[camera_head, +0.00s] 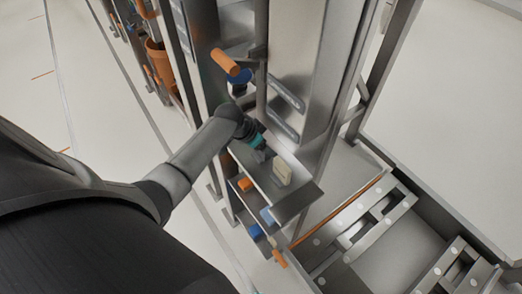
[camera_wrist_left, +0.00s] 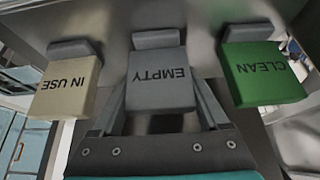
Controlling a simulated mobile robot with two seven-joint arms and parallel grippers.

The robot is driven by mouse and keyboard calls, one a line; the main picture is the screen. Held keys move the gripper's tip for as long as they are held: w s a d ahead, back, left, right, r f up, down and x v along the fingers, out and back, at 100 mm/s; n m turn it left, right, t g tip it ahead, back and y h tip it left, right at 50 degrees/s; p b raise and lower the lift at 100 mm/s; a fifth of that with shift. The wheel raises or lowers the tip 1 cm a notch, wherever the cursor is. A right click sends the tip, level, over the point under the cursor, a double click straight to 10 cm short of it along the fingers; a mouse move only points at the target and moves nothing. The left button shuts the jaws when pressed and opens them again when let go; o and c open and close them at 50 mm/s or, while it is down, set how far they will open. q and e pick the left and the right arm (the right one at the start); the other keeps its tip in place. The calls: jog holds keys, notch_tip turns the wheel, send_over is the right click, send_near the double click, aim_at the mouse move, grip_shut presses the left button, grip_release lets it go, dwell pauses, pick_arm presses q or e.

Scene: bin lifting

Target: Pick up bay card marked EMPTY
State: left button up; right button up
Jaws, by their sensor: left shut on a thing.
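The grey card marked EMPTY (camera_wrist_left: 160,78) is in the middle of the left wrist view, its lettering upside down there. My left gripper (camera_wrist_left: 163,95) is shut on it, with one finger along each side. In the head view my left gripper (camera_head: 261,154) reaches over a grey metal shelf (camera_head: 294,205); the EMPTY card is hard to make out there.
A beige IN USE card (camera_wrist_left: 68,85) and a green CLEAN card (camera_wrist_left: 262,73) flank the EMPTY card. Orange handles (camera_head: 225,62) jut from the metal frame.

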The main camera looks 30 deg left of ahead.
pick_arm(q)
jog(key=c, duration=0.7)
